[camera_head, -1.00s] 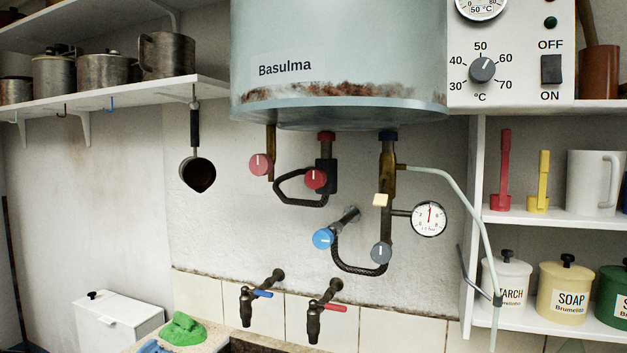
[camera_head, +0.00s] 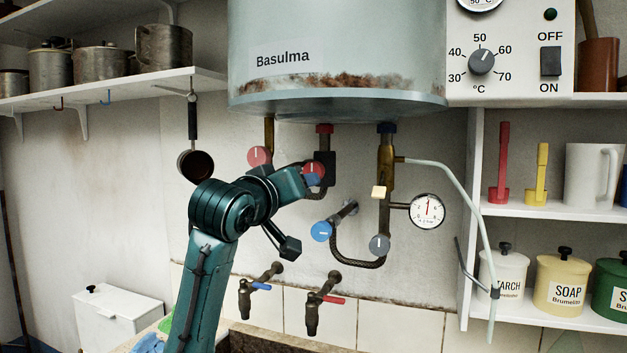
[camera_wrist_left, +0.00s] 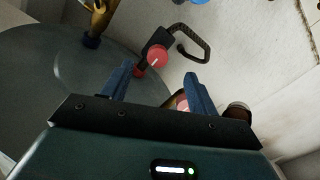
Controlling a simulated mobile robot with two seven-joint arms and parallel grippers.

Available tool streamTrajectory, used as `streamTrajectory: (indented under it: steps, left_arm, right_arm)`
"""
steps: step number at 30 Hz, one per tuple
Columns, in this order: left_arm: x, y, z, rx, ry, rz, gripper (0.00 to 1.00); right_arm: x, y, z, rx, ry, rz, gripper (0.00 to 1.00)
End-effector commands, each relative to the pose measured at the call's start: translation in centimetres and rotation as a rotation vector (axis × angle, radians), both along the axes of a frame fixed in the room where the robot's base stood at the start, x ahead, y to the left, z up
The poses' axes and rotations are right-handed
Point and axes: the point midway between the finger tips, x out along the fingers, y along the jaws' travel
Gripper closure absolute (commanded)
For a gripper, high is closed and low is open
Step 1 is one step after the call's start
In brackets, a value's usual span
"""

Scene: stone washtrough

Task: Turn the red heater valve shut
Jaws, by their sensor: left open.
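Two round red valve knobs hang below the grey heater tank (camera_head: 340,60). The left red knob (camera_head: 259,156) is on a brass pipe, its white mark upright. The right red knob (camera_head: 316,169) is on a black fitting with a looped hose; my blue finger partly covers it. My left gripper (camera_head: 308,179) is in front of the right knob. In the left wrist view, the gripper (camera_wrist_left: 157,80) is open and empty. The right red knob (camera_wrist_left: 157,55) shows just past the gap between the fingers; the left one (camera_wrist_left: 182,102) is partly hidden behind a finger.
A blue knob (camera_head: 322,231), a grey knob (camera_head: 380,245) and a pressure gauge (camera_head: 428,210) are to the right. Two taps (camera_head: 247,297) (camera_head: 313,310) stick out below. A hanging pan (camera_head: 195,163) is at left. Shelves stand on both sides.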

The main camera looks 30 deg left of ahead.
Motion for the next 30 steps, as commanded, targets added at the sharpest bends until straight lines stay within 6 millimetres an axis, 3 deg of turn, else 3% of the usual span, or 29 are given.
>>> streamTrajectory:
  steps: [3, 7, 21, 30]
  left_arm:
    - [-0.8, 0.5, 1.7, -0.023, -0.023, 0.012, 0.41]
    - [0.2, 0.8, 1.8, -0.028, -0.021, 0.013, 0.41]
    - [9.1, 3.0, 2.0, -0.027, -0.021, 0.013, 0.41]
    - [11.8, 3.6, 1.7, -0.024, -0.022, 0.013, 0.41]
  right_arm:
    - [-0.1, 0.0, 0.0, 0.001, 0.001, 0.000, 1.00]
    - [-0.1, 0.0, 0.3, 0.000, 0.002, -0.001, 1.00]
    - [-0.2, -0.7, 1.2, -0.017, 0.038, -0.021, 1.00]
    - [-0.3, -0.9, 1.0, -0.029, 0.050, -0.014, 1.00]
